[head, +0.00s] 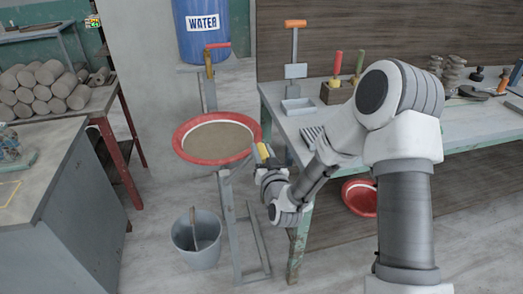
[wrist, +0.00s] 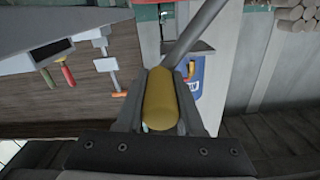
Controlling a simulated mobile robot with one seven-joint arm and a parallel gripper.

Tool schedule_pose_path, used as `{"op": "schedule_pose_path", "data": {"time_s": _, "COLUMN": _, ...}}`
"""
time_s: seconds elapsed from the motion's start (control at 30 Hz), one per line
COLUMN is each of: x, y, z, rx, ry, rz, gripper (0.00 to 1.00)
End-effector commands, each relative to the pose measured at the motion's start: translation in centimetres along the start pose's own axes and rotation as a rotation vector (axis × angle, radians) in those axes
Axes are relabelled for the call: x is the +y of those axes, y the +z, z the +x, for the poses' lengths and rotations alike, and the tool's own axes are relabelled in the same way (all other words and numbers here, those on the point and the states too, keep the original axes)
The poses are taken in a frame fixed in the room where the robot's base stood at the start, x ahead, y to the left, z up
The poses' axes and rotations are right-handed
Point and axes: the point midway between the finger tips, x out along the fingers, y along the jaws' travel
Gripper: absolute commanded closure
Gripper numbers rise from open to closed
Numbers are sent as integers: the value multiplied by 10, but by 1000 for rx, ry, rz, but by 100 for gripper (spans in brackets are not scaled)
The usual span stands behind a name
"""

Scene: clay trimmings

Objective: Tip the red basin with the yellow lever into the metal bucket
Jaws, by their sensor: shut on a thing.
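The red basin (head: 181,153) sits on a grey metal stand, level, with a grey-brown filling inside. The yellow lever (head: 262,152) is at the basin's right side, and its yellow grip (wrist: 160,100) fills the space between my fingers in the wrist view. My gripper (head: 264,160) is shut on this grip; in the wrist view the fingers (wrist: 160,108) press it from both sides. The lever's grey rod runs up and right from the grip. The metal bucket (head: 183,237) stands on the floor below the basin's front left, with a stick-like thing in it.
A blue water barrel (head: 203,30) with a red-handled tap is behind the basin. A workbench (head: 283,105) with tools is at right, close to my arm. A second red basin (head: 356,197) lies under it. A grey cabinet (head: 60,220) stands at left.

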Motion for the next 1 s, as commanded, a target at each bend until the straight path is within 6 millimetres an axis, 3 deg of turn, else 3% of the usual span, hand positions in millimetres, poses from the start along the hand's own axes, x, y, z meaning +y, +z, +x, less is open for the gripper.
{"op": "schedule_pose_path", "data": {"time_s": 0.03, "x": 0, "y": 0, "z": 0, "rx": 0, "ry": 0, "rz": 0, "gripper": 89}}
{"op": "schedule_pose_path", "data": {"time_s": 0.1, "x": 0, "y": 0, "z": 0, "rx": 0, "ry": 0, "rz": 0, "gripper": 100}}
{"op": "schedule_pose_path", "data": {"time_s": 1.0, "x": 0, "y": 0, "z": 0, "rx": 0, "ry": 0, "rz": 0, "gripper": 100}}
